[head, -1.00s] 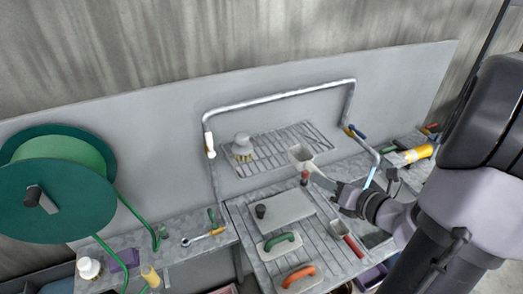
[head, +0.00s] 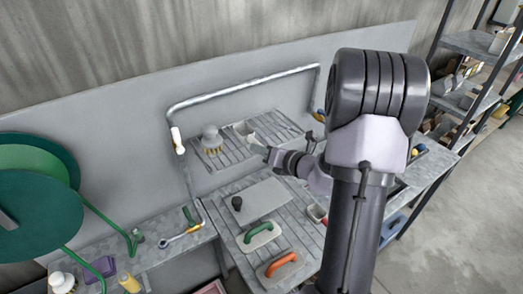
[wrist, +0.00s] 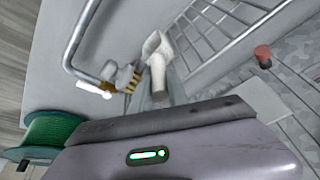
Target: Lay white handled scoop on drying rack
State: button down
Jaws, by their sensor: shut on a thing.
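The white handled scoop (head: 243,129) shows over the middle of the drying rack in the head view. In the wrist view the scoop (wrist: 157,53) points away from me, with its handle running down between my fingers. My gripper (head: 268,153) is shut on the handle; the fingers (wrist: 155,92) show only partly in the wrist view. The drying rack (head: 283,128) is a slatted metal shelf against the back panel; its bars (wrist: 218,32) lie right of the scoop in the wrist view. I cannot tell whether the scoop touches the rack.
A white brush (head: 211,139) with yellow bristles stands on the rack's left part, close to the scoop. A bent metal pipe (head: 240,88) arches above the rack. Below are a grey board (head: 262,200), a green-handled float (head: 258,236) and an orange-handled float (head: 280,268). A green reel (head: 38,205) stands left.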

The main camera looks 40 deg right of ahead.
jog(key=shift+f, duration=0.15)
jog(key=c, duration=1.6)
grip_release()
jog(key=shift+o, duration=0.2)
